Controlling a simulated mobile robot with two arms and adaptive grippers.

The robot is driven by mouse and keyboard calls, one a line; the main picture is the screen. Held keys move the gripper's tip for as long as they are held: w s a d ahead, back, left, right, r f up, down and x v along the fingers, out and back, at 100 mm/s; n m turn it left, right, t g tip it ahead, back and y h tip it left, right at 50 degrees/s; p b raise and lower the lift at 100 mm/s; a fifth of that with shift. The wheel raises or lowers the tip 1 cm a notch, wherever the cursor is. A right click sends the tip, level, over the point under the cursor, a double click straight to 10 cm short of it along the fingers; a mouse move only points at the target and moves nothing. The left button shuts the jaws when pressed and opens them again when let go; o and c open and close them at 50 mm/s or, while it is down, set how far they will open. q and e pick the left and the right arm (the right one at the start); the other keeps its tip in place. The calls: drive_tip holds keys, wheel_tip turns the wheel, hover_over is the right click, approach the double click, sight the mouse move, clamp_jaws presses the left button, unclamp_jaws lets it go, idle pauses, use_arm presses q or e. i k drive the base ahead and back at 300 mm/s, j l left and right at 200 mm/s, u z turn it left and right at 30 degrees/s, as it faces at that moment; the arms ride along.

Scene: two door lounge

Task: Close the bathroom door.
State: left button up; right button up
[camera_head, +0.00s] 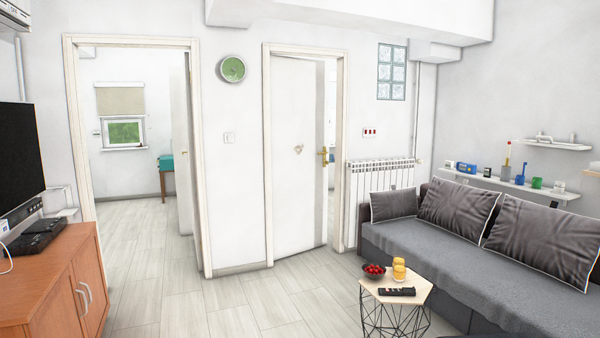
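Two doorways stand in the far white wall. In the right one, a white door (298,155) with a brass handle (323,156) on its right side is partly open. A gap shows between its right edge and the frame, with a bright space behind. In the left doorway, another door (182,145) stands wide open into a room with a window. No label shows which is the bathroom door. Neither of my grippers is in view.
A grey sofa (440,252) fills the right side. A small hexagonal table (412,296) with a bowl, jars and a remote stands before it. A wooden cabinet (45,285) is at left. The tiled floor (225,305) between is clear up to both doorways.

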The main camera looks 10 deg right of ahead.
sight(299, 88)
drive_tip(key=i+z, duration=0.4)
drive_tip(key=i, duration=3.65)
drive_tip(key=i+j, duration=0.1)
drive_tip(key=i, duration=3.55)
drive_tip(key=l+z, duration=0.05)
drive_tip(key=l, duration=0.05)
